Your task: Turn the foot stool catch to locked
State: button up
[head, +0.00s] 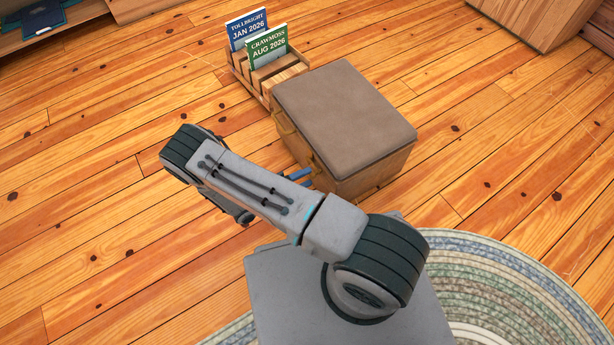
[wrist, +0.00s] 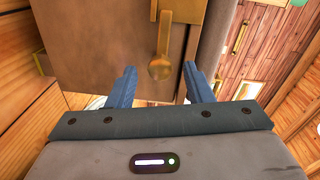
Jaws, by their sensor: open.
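The foot stool (head: 345,110) is a wooden box with a padded taupe top, standing on the floor beyond my arm. Its side face (wrist: 95,40) fills the upper middle of the wrist view, with the padded top along its right edge. On that face is a brass catch (wrist: 162,48), a bar ending in a round knob; no locked or unlocked marking can be read. My gripper (wrist: 159,72) is open, its blue fingers apart on either side of the knob. Contact cannot be told. In the head view the gripper (head: 301,176) is partly hidden by my arm, beside the stool's left face.
A wooden rack (head: 272,75) with two calendar booklets stands just behind the stool. A round braided rug (head: 500,285) lies at the lower right. More brass fittings (wrist: 190,82) sit near the catch. The plank floor at left is clear.

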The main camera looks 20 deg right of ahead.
jog(key=p+v, duration=0.2)
jog(key=v, duration=1)
jog(key=shift+a, duration=0.2)
jog(key=shift+r, duration=0.1)
jog(key=w+d+r+m+g+y+p, duration=0.1)
jog(key=d+r+m+g+y+p, duration=0.15)
jog(key=r+m+p, duration=0.85)
jog(key=w+d+r+m+g+y, duration=0.1)
jog(key=d+r+m+g+y, duration=0.15)
jog(key=r, duration=1.55)
jog(key=w+d+r+m+g+y+p, duration=0.1)
jog(key=r+m+g+y+p, duration=0.4)
jog(key=r, duration=1)
jog(key=s+d+r+m+t+y+p, duration=0.2)
jog(key=s+r+m+p, duration=0.2)
jog(key=r, duration=0.7)
jog(key=s+d+r+m+t+y+p, duration=0.2)
jog(key=s+d+r+m+t+p, duration=0.1)
jog(key=r+m+p, duration=0.6)
jog(key=s+d+r+m+t+y+p, duration=0.2)
jog(key=s+r+m+p, duration=0.3)
jog(key=r+m, duration=0.5)
notch_tip(320, 180, up, 6)
jog(key=shift+s+d+f+t+y+p, duration=0.3)
jog(key=shift+d+t+y+p, duration=0.15)
jog(key=shift+d+p, duration=0.25)
